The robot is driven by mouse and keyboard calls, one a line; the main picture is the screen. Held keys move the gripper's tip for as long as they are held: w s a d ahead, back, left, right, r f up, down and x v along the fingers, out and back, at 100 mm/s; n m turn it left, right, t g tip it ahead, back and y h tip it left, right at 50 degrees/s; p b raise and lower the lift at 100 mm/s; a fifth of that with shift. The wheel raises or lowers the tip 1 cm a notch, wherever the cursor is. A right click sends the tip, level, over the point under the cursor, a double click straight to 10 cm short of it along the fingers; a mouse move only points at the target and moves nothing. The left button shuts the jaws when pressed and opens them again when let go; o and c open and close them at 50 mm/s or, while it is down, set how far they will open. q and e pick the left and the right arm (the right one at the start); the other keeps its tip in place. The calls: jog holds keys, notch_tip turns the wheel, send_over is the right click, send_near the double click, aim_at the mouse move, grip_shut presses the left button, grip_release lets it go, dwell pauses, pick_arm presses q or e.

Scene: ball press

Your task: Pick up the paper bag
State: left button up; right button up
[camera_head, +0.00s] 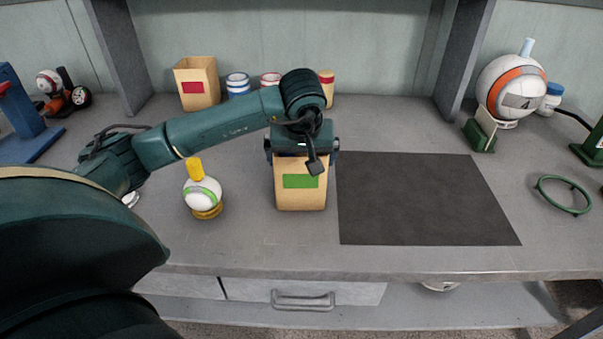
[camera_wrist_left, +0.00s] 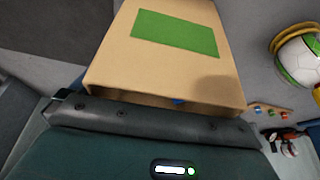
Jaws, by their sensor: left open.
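A tan paper bag with a green label (camera_head: 301,199) stands upright on the grey bench, left of a dark mat. My left gripper (camera_head: 302,152) is over its top from behind, with its jaws apart and a finger near each side of the bag's rim. The wrist hides part of the bag's mouth. In the left wrist view the same bag (camera_wrist_left: 165,75) fills the upper middle, close to the gripper body; I cannot tell whether the fingers touch it. A second tan bag with a red label (camera_head: 197,92) stands at the back left. My right gripper is not in view.
A white-and-green ball with a yellow top (camera_head: 202,192) stands left of the near bag. The dark mat (camera_head: 425,200) is empty. Striped jars (camera_head: 238,84) stand behind my arm. A white-and-orange ball (camera_head: 508,88) and a green ring (camera_head: 562,207) are on the right.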

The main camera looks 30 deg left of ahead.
pick_arm(q)
jog(key=shift+c, duration=0.2)
jog(key=c, duration=0.8)
jog(key=shift+r, duration=0.15)
